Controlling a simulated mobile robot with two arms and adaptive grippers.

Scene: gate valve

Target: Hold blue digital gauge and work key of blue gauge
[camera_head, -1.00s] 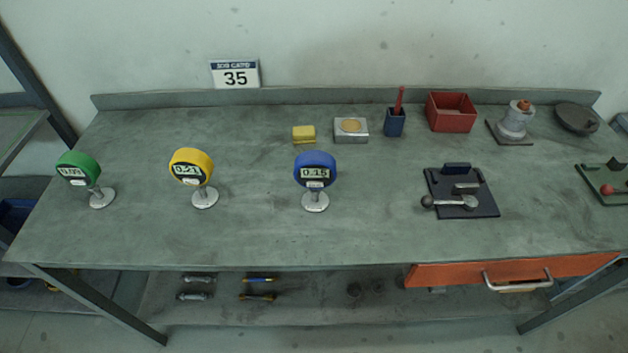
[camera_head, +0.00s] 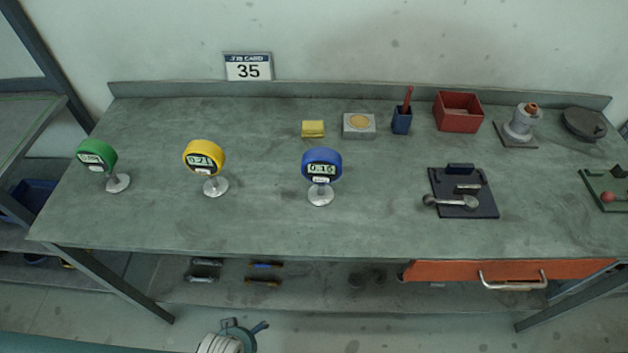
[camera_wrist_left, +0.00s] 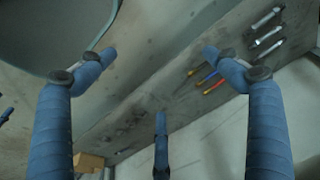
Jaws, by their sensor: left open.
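The blue digital gauge (camera_head: 322,160) stands upright on its round metal base in the middle of the bench. Its display seems to read 0.15 or 0.16. A small pale key or label (camera_head: 320,180) shows below the display; it is too small to tell which. My left gripper (camera_head: 248,329) is at the bottom edge of the head view, in front of and below the bench, well apart from the gauge. In the left wrist view its blue fingers (camera_wrist_left: 158,72) are spread wide with nothing between them. My right gripper is not in view.
A yellow gauge (camera_head: 205,157) and a green gauge (camera_head: 97,154) stand to the left. A dark fixture (camera_head: 447,206) with a lever lies to the right. The bench front edge and orange drawer (camera_head: 440,271) lie between gripper and benchtop. The benchtop around the blue gauge is clear.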

